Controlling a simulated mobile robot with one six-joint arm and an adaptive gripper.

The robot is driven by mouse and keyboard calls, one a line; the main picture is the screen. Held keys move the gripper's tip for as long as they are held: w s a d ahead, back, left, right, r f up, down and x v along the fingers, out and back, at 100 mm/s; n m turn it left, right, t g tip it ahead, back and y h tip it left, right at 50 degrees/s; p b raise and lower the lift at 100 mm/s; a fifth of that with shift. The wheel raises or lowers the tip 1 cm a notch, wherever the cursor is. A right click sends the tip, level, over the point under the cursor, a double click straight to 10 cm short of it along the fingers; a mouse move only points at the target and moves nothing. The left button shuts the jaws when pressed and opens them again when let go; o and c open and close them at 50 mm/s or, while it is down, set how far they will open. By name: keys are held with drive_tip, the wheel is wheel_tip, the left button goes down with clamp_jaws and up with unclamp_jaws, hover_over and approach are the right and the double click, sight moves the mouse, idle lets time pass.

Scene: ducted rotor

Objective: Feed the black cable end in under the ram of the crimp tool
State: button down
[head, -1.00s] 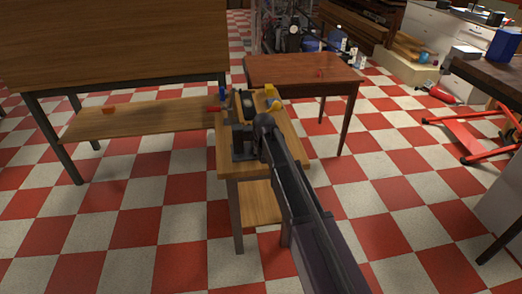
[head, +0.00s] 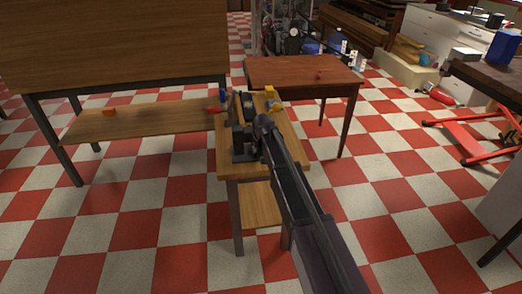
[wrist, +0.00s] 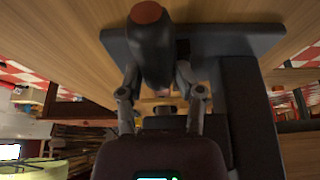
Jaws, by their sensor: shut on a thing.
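My gripper (head: 263,122) is over the small wooden table, close against the dark crimp tool (head: 243,145). In the wrist view my gripper (wrist: 157,74) has a finger on each side of a thick black piece with a round red-brown end face, which I take to be the black cable end (wrist: 152,50). It is shut on this piece, which sticks out past the fingertips. A dark plate and block, apparently the crimp tool (wrist: 240,105), lie close on the right there. The ram cannot be made out, nor whether the cable end is under it.
A reddish table (head: 300,70) stands behind. A long bench shelf (head: 140,120) is at left.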

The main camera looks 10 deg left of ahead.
drive_tip(key=shift+w+a+f, duration=0.1)
drive_tip(key=shift+w+f, duration=0.15)
drive_tip(key=shift+f, duration=0.05)
unclamp_jaws()
drive_tip(key=shift+w+f, duration=0.1)
drive_tip(key=shift+w, duration=0.1)
drive_tip(key=shift+p, duration=0.3)
